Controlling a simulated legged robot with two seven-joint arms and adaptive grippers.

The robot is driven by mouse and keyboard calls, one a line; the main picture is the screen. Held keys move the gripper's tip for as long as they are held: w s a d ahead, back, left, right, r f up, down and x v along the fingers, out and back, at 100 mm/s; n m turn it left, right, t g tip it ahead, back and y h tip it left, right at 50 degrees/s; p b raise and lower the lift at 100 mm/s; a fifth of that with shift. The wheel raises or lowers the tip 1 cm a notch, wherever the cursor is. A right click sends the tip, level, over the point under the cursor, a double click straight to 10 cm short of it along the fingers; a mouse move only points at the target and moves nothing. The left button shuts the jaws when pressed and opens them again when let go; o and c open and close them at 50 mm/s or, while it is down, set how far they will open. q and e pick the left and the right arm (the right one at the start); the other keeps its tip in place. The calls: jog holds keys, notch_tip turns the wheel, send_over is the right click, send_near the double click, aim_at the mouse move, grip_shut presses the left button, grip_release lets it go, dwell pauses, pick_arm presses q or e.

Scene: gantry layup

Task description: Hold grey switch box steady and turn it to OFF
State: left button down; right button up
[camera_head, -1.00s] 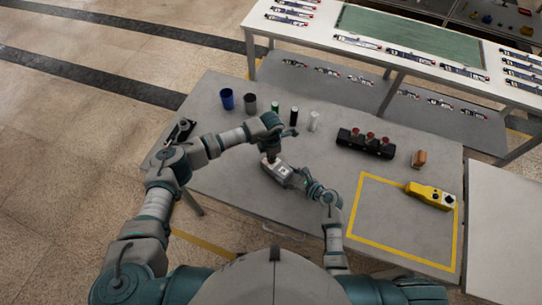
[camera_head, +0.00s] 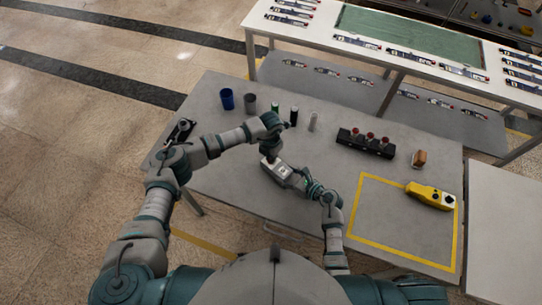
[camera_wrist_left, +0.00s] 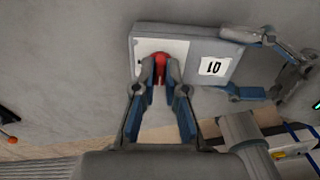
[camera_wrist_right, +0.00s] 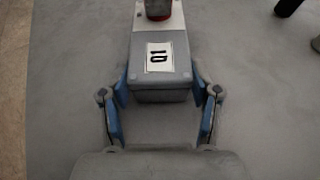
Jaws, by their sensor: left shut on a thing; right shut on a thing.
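The grey switch box (camera_head: 283,172) lies on the grey table, with a white label reading Q1 (camera_wrist_right: 159,57) and a red knob (camera_wrist_right: 158,9) on a white plate. In the left wrist view my left gripper (camera_wrist_left: 161,66) is shut on the red knob (camera_wrist_left: 160,58) from above, its fingers hiding part of it. My right gripper (camera_wrist_right: 160,92) is shut on the grey box body, one finger on each side at the end away from the knob. The knob's pointer and any ON or OFF marks cannot be made out.
A blue cup (camera_head: 227,99), a grey cup (camera_head: 250,104) and several small cylinders stand behind the box. A black block with red-topped parts (camera_head: 366,142), a brown object (camera_head: 419,159) and a yellow device (camera_head: 430,195) are on the right. The yellow-taped square (camera_head: 390,222) is mostly bare.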

pick_arm(q)
jog(key=shift+w, duration=0.15)
pick_arm(e)
jog(key=shift+s+a+f, duration=0.1)
pick_arm(q)
jog(key=c, duration=1.2)
grip_release()
notch_tip(320, 180, up, 12)
jog(key=shift+a, duration=0.1)
pick_arm(e)
jog(key=o, duration=1.4)
jog(key=shift+o, duration=0.2)
